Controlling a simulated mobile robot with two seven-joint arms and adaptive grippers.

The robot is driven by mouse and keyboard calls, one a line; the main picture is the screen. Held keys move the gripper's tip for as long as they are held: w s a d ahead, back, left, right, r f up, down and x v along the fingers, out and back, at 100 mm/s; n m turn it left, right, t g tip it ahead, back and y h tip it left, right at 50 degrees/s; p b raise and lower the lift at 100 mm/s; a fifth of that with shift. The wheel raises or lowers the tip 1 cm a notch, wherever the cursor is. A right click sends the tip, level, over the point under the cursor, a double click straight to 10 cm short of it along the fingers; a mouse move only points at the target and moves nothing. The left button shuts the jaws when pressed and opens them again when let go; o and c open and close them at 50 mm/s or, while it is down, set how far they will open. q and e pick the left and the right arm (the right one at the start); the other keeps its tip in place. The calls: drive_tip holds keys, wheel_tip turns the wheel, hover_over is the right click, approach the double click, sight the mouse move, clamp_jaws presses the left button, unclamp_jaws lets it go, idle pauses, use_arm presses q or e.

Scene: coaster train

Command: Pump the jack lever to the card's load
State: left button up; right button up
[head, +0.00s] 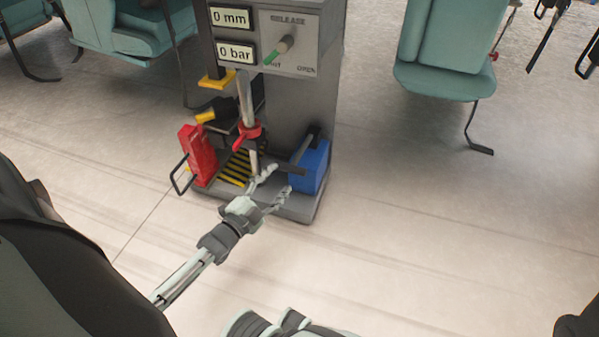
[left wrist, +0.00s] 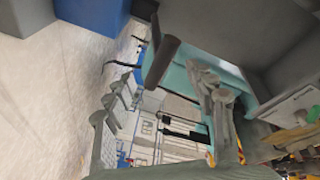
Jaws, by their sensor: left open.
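The jack stand (head: 290,110) is a grey column with two readouts, "0 mm" (head: 231,17) and "0 bar" (head: 236,52). Its release knob (head: 286,44) has a green pointer towards the left label. A blue unit (head: 312,168) sits at the right of the base, with a dark lever (head: 291,169) reaching out to its left. My left gripper (head: 280,181) is open at the lever's free end; contact is unclear. No load card is readable. My right gripper is out of view.
A red unit (head: 199,155) with a black handle stands at the base's left. A steel rod with a red collar (head: 248,132) rises over a yellow-black striped plate (head: 236,168). Teal seats (head: 445,50) stand behind. The floor in front is clear.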

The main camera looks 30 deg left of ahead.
sight(286, 171)
use_arm(q)
drive_tip(key=w+b, duration=0.2)
drive_tip(key=w, duration=0.5)
drive_tip(key=shift+w, duration=0.15)
clamp_jaws()
drive_tip(key=shift+r, duration=0.1)
idle(0.4)
